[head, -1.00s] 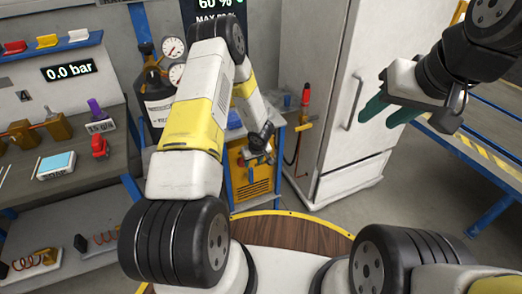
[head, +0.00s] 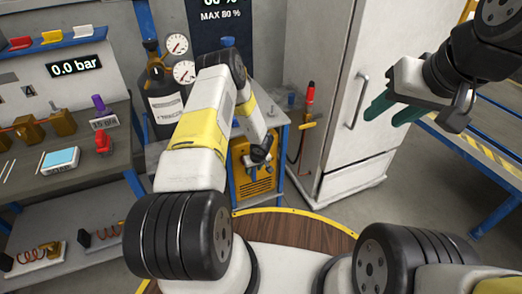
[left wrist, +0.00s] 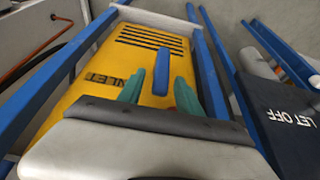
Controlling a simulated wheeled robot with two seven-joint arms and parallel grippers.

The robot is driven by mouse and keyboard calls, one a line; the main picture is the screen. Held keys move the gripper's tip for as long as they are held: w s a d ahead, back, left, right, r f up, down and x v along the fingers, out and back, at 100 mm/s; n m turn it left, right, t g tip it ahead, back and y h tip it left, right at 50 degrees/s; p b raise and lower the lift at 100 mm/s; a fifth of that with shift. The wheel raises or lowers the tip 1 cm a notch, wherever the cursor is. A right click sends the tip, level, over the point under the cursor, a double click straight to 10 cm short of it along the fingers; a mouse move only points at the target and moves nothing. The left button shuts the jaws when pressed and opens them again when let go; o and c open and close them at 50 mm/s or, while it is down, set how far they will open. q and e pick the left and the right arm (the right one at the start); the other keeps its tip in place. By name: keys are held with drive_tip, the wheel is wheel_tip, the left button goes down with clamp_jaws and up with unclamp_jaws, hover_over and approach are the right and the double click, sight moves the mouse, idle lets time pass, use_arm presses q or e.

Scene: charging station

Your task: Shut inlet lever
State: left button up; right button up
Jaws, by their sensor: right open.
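The inlet lever, a blue bar (left wrist: 161,72), stands out from a yellow slotted panel (left wrist: 150,45) in the left wrist view. Upside-down lettering on the panel is partly hidden by my fingers. My left gripper (left wrist: 160,95) has its green fingertips apart, one on each side of the lever, with a gap visible on both sides. In the head view my left gripper (head: 258,168) is low in front of the yellow cabinet (head: 256,189), and the lever is too small to make out there. My right gripper (head: 393,112) is open and empty, raised in front of the white cabinet.
Blue posts (left wrist: 210,60) flank the yellow panel. A dark plate reading "LET OFF" (left wrist: 285,120) is at the right. A grey workbench (head: 75,170) with fittings stands left, a gas cylinder (head: 160,95) behind, and a tall white cabinet (head: 350,120) right.

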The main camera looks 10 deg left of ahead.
use_arm(q)
clamp_jaws()
idle(1.3)
